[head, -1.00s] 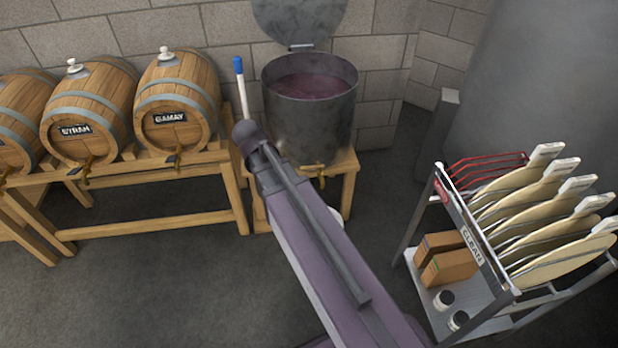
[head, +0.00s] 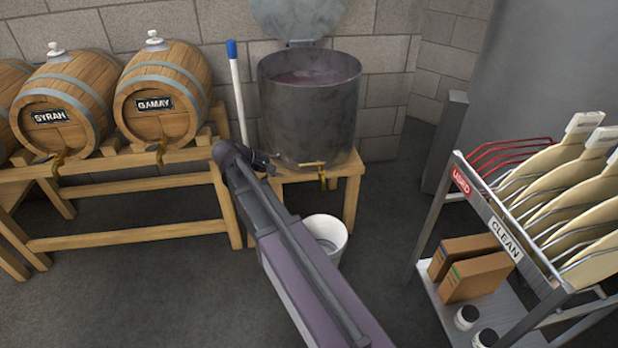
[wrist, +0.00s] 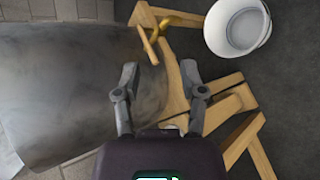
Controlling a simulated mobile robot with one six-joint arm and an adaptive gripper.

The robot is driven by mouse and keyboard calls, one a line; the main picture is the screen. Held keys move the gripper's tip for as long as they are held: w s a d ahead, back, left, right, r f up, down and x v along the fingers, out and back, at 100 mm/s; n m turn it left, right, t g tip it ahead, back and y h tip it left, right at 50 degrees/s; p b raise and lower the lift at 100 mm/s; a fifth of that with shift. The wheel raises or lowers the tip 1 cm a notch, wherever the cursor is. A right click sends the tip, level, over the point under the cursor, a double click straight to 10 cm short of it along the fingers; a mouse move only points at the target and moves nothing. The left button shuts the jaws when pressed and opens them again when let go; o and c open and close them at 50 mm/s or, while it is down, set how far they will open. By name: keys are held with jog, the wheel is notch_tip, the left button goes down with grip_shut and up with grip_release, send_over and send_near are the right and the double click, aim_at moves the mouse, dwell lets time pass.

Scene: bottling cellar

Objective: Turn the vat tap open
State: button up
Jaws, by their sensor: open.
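The vat (head: 310,112) is a grey metal drum of dark red liquid with its lid raised, on a wooden stand. Its brass tap (head: 322,176) is low on the front, with a bar-like handle (head: 298,164) lying crosswise. In the wrist view the vat (wrist: 75,95) lies on its side at the left, and the tap (wrist: 165,24) with its handle (wrist: 148,46) is at the top centre. My gripper (wrist: 158,72) is open and empty, with the handle a little beyond its fingertips.
A white bucket (head: 338,232) stands on the floor below the tap. The stand's wooden top (head: 348,166) and legs are close to my gripper. Barrels (head: 160,95) are on a rack at left. A filter cart (head: 470,200) is at right.

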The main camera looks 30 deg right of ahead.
aim_at(305, 166)
jog(key=w+f+n+h+b, duration=0.2)
jog(key=w+f+h+b, duration=0.2)
jog(key=w+f+b, duration=0.3)
jog(key=b, duration=0.5)
jog(key=shift+w+d, duration=0.1)
jog(key=b+x, duration=0.3)
jog(key=x, duration=1)
jog(key=shift+w+d, duration=0.2)
jog(key=shift+d, duration=0.15)
grip_shut()
